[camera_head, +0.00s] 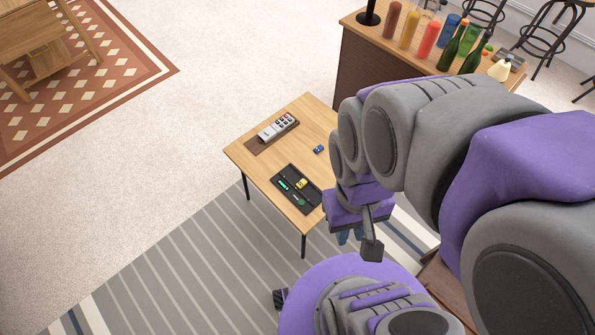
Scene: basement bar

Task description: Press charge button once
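A grey device with several small buttons (275,130), some with red, lies on a dark brown base near the far left edge of the low wooden table (250,158). The button labels are too small to read, so I cannot tell which is the charge button. My gripper (350,237) hangs at the table's right side, pointing down, to the right of and apart from the device. Its fingers are small and partly hidden by my wrist, so I cannot tell whether they are open. Nothing shows held in it.
A small blue toy car (318,149) sits nearby. A bar counter (376,58) with bottles and stools (540,38) stands at the top right.

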